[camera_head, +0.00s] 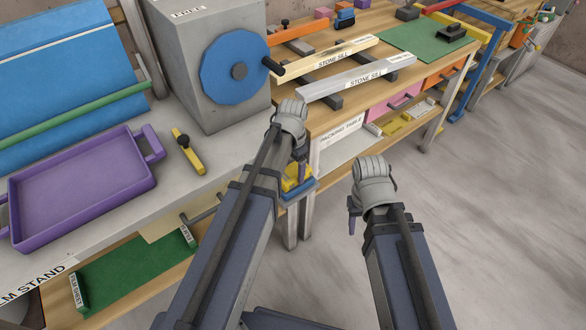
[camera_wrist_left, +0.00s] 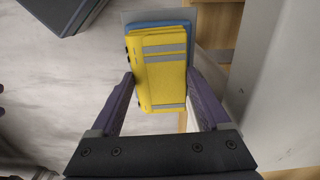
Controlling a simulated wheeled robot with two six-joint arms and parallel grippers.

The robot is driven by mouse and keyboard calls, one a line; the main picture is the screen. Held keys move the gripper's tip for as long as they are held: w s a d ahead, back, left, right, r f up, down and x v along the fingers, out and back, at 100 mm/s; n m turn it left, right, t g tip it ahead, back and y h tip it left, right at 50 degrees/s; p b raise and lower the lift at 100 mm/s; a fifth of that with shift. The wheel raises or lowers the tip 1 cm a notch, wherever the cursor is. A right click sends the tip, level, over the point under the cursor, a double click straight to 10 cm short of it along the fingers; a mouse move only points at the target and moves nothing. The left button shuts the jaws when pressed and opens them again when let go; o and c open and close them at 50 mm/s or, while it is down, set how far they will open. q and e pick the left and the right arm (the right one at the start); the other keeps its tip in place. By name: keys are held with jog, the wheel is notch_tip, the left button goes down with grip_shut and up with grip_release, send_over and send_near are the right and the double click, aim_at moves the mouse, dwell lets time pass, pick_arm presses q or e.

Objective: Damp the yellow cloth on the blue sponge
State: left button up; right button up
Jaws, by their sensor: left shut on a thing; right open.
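My left gripper (camera_head: 299,176) is shut on the yellow cloth (camera_head: 289,183), a folded block with grey bands. The left wrist view shows the cloth (camera_wrist_left: 160,78) between the two purple fingers of the left gripper (camera_wrist_left: 160,88). The blue sponge (camera_head: 302,190) is just beneath the cloth, on a small support by the end of the bench. In the left wrist view the sponge (camera_wrist_left: 160,25) shows as a blue edge behind the cloth's far end; most of it is hidden. I cannot tell whether they touch. My right gripper (camera_head: 354,212) is open and empty over the floor.
A grey bench with a purple tray (camera_head: 75,190), a yellow-handled tool (camera_head: 188,152) and a grey machine with a blue disc (camera_head: 236,66) is at the left. The packing table (camera_head: 320,118) holds two stone sills. Floor (camera_head: 490,200) at the right is clear.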

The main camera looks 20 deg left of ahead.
pick_arm(q)
jog(key=shift+f, duration=0.35)
jog(key=shift+r, duration=0.1)
dwell(0.6)
notch_tip(320, 180, up, 7)
jog(key=p, duration=0.6)
jog(key=shift+p, duration=0.3)
dwell(0.3)
notch_tip(320, 180, up, 4)
jog(key=p, duration=0.4)
jog(key=b, duration=0.4)
send_over(293, 171)
notch_tip(293, 171, down, 4)
jog(key=shift+f, duration=0.1)
notch_tip(293, 171, down, 6)
jog(key=b, duration=0.6)
jog(key=shift+s+f+b, duration=0.1)
jog(key=shift+f+b, duration=0.4)
jog(key=shift+b, duration=0.1)
dwell(1.7)
